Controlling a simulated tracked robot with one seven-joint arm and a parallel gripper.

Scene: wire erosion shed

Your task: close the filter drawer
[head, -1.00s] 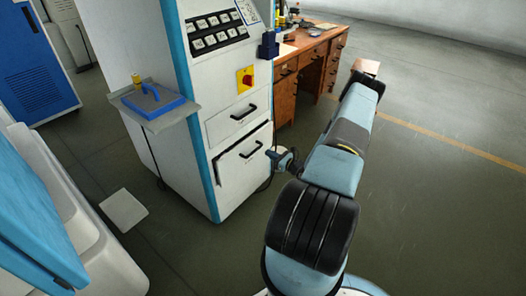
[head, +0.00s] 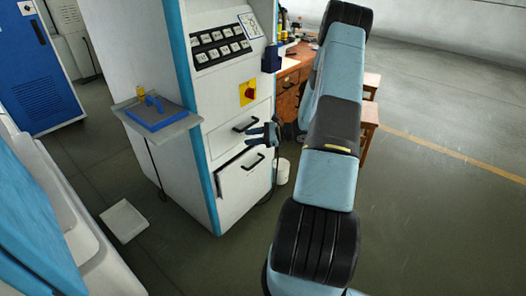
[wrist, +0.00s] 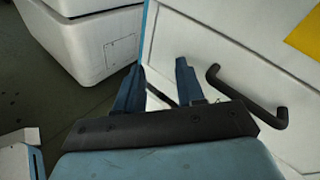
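The white cabinet (head: 228,88) has two drawer fronts, one above the other, each with a black handle. No label tells me which is the filter drawer. The lower drawer (head: 240,192) shows a dark gap along its top edge and looks slightly out; the upper drawer (head: 222,136) looks flush. My gripper (head: 248,137) is in front of the cabinet, between the two handles in the picture. In the wrist view my gripper (wrist: 158,72) is open, with nothing held. The upper handle (wrist: 245,95) is right of the fingers; a dark bar shows partly between them.
A shelf (head: 128,103) with a blue object (head: 158,117) juts from the cabinet's left side. A white bin (head: 282,172) stands right of the cabinet. A wooden desk (head: 290,70) and stools (head: 368,118) are behind my arm. Floor is open at right.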

